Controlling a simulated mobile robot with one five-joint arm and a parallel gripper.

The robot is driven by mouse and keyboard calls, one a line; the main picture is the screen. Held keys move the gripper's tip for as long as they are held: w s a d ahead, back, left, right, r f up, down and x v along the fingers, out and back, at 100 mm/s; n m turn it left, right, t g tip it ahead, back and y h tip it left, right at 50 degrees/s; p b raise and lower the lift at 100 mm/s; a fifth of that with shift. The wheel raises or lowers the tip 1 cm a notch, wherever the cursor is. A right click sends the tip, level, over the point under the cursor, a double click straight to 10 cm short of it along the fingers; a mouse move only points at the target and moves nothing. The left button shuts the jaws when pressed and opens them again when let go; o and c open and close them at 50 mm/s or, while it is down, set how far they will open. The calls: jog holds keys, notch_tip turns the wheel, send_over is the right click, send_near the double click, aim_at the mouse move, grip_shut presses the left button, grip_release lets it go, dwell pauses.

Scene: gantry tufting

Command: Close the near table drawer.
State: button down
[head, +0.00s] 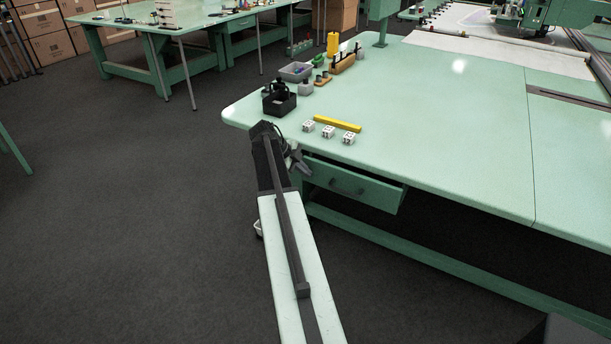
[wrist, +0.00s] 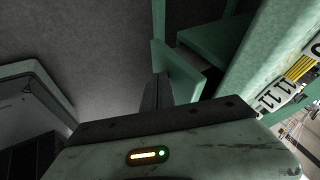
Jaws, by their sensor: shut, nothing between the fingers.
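The near table drawer (head: 372,191) sits under the front edge of the pale green table (head: 440,130). It stands out from the table, with its green front and dark handle (head: 346,186) showing. In the wrist view, the drawer's green front panel (wrist: 182,72) has a dark gap behind it, toward the table. My gripper (head: 300,165) is at the left end of the drawer front, just below the tabletop edge. Its dark fingers (wrist: 157,92) are shut and empty, close to the panel; I cannot tell whether they touch it.
White blocks (head: 328,132), a yellow bar (head: 338,124), a black bin (head: 279,101) and a grey tray (head: 296,72) stand on the tabletop's left part. A green lower rail (head: 400,245) runs beneath the drawer. The dark floor (head: 130,220) to the left is clear.

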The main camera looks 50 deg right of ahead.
jog(key=shift+w+a, duration=0.25)
